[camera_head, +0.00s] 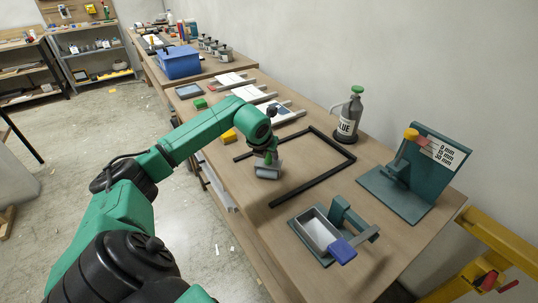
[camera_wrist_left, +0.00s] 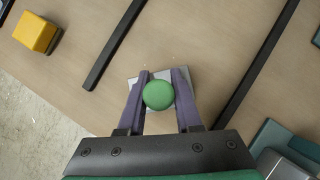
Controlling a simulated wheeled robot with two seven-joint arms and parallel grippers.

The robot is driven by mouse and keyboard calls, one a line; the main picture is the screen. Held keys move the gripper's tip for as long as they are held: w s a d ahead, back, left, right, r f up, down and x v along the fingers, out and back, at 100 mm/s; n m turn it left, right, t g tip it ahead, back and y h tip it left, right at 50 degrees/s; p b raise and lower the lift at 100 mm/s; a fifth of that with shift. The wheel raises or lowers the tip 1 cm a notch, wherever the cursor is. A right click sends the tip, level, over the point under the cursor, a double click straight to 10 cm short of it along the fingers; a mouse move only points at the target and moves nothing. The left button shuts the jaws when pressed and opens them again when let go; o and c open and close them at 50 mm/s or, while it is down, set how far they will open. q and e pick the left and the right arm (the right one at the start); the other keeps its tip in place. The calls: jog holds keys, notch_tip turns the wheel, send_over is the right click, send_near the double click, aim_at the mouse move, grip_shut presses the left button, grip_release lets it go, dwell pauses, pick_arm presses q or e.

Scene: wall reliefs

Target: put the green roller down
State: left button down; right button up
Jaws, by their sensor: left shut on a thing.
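My left gripper (camera_head: 266,155) is over the near part of the table, inside a black open-sided frame (camera_head: 345,150). In the left wrist view its two purple fingers (camera_wrist_left: 158,94) are shut on the green roller's round green knob (camera_wrist_left: 158,96). The roller's pale grey lower part (camera_head: 268,172) shows below the fingers in the head view. It hangs upright, very close to the tabletop; I cannot tell whether it touches. My right gripper is not in view.
A teal stand with a metal tray (camera_head: 318,232) is nearer on the table (camera_head: 300,190). A glue bottle (camera_head: 348,118) and a teal gauge stand (camera_head: 425,170) stand to the right. A yellow block (camera_head: 229,136) lies left of the frame. Bare wood surrounds the roller.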

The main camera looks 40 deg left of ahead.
pick_arm(q)
jog(key=c, duration=0.6)
grip_release()
jog(key=shift+s+f, duration=0.2)
jog(key=shift+f, duration=0.4)
jog(key=shift+r+p, duration=0.55)
jog(key=shift+p, duration=0.1)
jog(key=shift+w+r, duration=0.1)
jog(key=shift+r, duration=0.15)
jog(key=b+v, duration=0.2)
jog(key=v, duration=0.9)
jog(key=shift+r+b, duration=0.3)
jog(key=shift+r, duration=0.15)
jog(key=shift+a, duration=0.1)
jog(key=shift+w, duration=0.1)
